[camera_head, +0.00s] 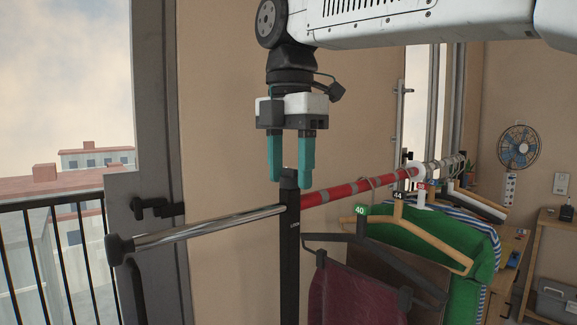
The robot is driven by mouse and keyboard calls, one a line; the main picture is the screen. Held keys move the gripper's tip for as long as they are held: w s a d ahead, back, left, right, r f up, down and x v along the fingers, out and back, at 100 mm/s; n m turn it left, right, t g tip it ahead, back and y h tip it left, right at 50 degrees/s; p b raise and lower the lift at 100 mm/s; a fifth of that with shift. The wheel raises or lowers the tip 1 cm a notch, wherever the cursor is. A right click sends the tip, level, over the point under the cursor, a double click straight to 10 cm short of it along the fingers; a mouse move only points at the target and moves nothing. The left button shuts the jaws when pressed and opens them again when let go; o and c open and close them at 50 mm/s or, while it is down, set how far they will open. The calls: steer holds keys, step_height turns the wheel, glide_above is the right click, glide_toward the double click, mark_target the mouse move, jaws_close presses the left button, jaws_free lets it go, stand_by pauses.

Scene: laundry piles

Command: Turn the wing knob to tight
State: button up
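My gripper (291,185) points straight down in the middle of the view. Its two teal fingers are apart, with a gap between them. The fingertips are at the top of a black upright post (289,260) of a clothes rail. A narrow dark piece (289,175) on the post top shows between the fingers; it may be the wing knob, but its wings cannot be made out. I cannot tell whether the fingers touch it. Small pale lettering is on the post, too small to read surely.
A chrome bar (210,229) runs left from the post to a black end cap (120,248). A red bar (345,190) runs right, with several hangers and a green garment (420,238). A maroon cloth (355,295) hangs near the post. A window and railing are left.

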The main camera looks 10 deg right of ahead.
steer(key=shift+r, duration=0.1)
step_height(320, 180, up, 8)
steer(key=shift+f, duration=0.2)
stand_by(0.5)
steer(key=s+d+f+m, duration=0.6)
steer(key=f+m, duration=0.2)
steer(key=f, duration=0.3)
steer(key=s+d+f+m+t, duration=0.1)
steer(key=s+d+f+m, duration=0.6)
steer(key=f, duration=0.4)
steer(key=s+d+f+m, duration=0.6)
steer(key=d+f+m, duration=0.1)
steer(key=f+m, duration=0.3)
steer(key=shift+s+d+f, duration=0.2)
steer(key=shift+d+f, duration=0.05)
steer(key=shift+f, duration=0.2)
